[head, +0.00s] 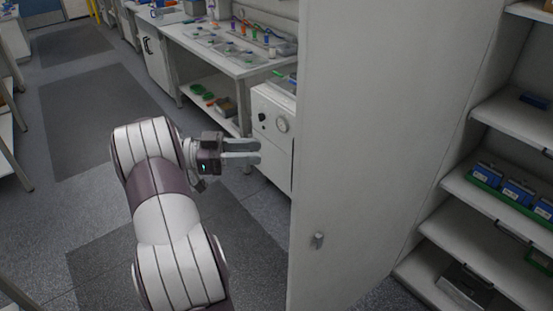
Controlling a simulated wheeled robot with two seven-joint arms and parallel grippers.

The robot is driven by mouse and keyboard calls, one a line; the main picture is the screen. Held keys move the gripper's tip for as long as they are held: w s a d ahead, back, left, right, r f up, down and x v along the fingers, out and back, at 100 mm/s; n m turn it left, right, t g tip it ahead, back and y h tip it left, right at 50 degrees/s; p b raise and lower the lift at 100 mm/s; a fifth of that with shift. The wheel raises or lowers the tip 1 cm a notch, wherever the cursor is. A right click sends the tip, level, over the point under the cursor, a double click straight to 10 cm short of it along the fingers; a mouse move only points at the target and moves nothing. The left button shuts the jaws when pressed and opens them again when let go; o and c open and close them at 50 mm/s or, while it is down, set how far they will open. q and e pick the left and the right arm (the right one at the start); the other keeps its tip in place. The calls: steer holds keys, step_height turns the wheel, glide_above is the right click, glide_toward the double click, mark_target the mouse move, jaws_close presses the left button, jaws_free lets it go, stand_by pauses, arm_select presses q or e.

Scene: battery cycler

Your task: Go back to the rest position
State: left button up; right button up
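My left arm comes in from the bottom left, white with dark bands. Its gripper (250,152) points to the right, in front of a white cabinet unit with a gauge. My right gripper is not in view.
A large white door panel (375,150) with a small handle stands just right of the gripper. Shelves (470,190) with blue boxes are at the right. The white unit (272,135) and a workbench (215,62) are behind. Grey floor (60,215) is clear at left.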

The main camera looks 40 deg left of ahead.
arm_select(q)
steer(key=shift+v, duration=0.9)
